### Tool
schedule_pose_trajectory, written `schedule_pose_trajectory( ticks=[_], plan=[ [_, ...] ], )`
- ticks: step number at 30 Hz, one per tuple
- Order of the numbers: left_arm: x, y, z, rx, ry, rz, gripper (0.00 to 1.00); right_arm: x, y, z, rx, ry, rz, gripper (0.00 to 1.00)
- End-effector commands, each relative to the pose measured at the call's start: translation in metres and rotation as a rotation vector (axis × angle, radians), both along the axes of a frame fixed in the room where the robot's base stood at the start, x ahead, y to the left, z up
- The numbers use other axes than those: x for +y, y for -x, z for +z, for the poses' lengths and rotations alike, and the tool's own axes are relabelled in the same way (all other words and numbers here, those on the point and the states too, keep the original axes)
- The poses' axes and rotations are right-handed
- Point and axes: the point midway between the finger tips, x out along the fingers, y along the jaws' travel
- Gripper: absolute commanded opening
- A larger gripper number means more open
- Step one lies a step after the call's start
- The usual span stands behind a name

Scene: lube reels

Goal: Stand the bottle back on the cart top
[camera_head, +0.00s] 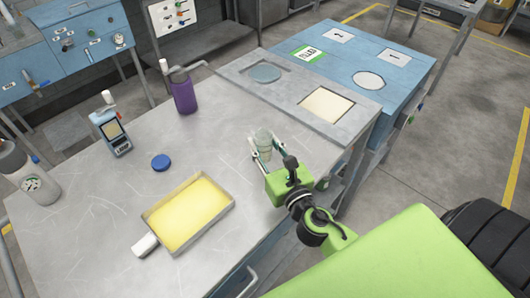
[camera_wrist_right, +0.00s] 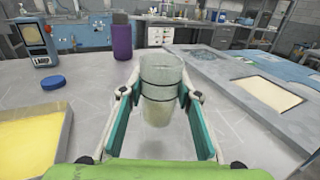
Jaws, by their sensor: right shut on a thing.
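A clear, pale greenish bottle (camera_head: 263,143) with dark bands is in my right gripper (camera_head: 264,152), over the right part of the grey metal cart top (camera_head: 110,200). In the right wrist view the bottle (camera_wrist_right: 161,75) is upright between the teal finger pads of the right gripper (camera_wrist_right: 158,100), which are shut on its sides. A faint dark patch shows on the metal below it; I cannot tell for sure whether its base touches the top. My left gripper is not in view.
A tray of yellow liquid (camera_head: 232,207), a blue lid (camera_head: 161,162), a small blue meter (camera_head: 112,134) and a purple bottle (camera_head: 184,95) stand on the metal top. A grey panel with recesses (camera_head: 296,90) adjoins at the right. Bare metal surrounds the held bottle.

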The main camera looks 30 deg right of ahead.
Motion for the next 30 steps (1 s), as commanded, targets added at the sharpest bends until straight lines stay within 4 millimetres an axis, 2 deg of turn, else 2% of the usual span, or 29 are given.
schedule_pose_trajectory(
  ticks=[5, 9, 12, 25, 26, 27, 30],
  plan=[
    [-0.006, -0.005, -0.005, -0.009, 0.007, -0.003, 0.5, -0.006, -0.007, -0.011, -0.002, 0.001, -0.001, 0.08],
    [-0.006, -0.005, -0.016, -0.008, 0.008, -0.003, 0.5, -0.009, -0.01, -0.036, 0.002, -0.001, -0.001, 0.08],
    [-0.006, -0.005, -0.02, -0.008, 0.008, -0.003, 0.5, -0.009, -0.01, -0.045, 0.0, 0.0, -0.001, 0.08],
    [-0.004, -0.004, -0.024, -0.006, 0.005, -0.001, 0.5, -0.008, -0.01, -0.051, 0.0, 0.001, 0.0, 0.08],
    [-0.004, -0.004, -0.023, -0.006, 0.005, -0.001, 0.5, -0.008, -0.01, -0.05, 0.0, 0.001, 0.0, 0.36],
    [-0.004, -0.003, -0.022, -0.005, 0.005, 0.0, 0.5, -0.008, -0.01, -0.049, 0.0, 0.001, 0.0, 0.46],
    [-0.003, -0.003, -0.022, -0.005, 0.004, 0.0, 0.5, -0.008, -0.01, -0.049, 0.0, 0.001, 0.0, 0.47]
  ],
)
